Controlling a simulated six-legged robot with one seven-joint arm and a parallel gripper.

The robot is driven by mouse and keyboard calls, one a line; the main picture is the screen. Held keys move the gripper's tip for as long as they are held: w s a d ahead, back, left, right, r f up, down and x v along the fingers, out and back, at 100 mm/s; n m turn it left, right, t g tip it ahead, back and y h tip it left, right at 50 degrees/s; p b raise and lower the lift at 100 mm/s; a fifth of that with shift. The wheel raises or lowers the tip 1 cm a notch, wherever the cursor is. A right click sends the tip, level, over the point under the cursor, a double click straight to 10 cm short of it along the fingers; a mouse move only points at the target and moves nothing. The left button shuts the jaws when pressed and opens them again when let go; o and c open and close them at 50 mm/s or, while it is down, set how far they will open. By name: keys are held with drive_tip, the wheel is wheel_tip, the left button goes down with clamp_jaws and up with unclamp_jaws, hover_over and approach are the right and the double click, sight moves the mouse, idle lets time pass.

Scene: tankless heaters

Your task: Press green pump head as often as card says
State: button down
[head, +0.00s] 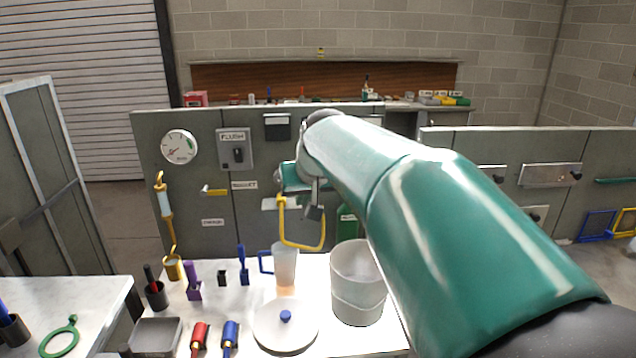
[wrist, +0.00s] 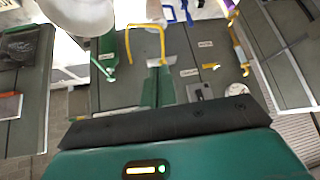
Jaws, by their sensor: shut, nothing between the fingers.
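A green bottle-like body (head: 347,228), likely the green pump, stands behind my arm and above the white bucket. My arm hides its top, so I cannot see the pump head there. A green piece with a slanted arm (wrist: 104,60) in the wrist view may be the same pump. A pale card (head: 274,204) on the grey panel is partly hidden, and I cannot read it. My gripper (head: 314,212) is shut and empty, in front of the panel beside a yellow loop (head: 303,246). I cannot tell whether it touches anything.
The white bucket (head: 358,282), clear cup (head: 285,268) and round lid (head: 270,326) stand on the table below my arm. Several small tools and holders fill its left side. The panel carries a gauge (head: 180,147) and a flush switch (head: 235,150).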

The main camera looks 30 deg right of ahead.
drive_tip(key=w+d+f+m+h, duration=0.1)
drive_tip(key=w+d, duration=0.6)
drive_tip(key=d, duration=0.5)
drive_tip(key=w+d+f+m+h, duration=0.1)
drive_tip(key=w+d, duration=0.6)
drive_tip(key=d, duration=0.6)
drive_tip(key=shift+w+t+h, duration=0.3)
drive_tip(key=shift+w+t, duration=0.05)
drive_tip(key=shift+t, duration=0.05)
drive_tip(key=shift+w+f, duration=0.1)
drive_tip(key=x, duration=1)
drive_tip(key=shift+f, duration=0.15)
wheel_tip(320, 180, down, 2)
drive_tip(key=shift+a+f, duration=0.15)
drive_tip(key=shift+f, duration=0.65)
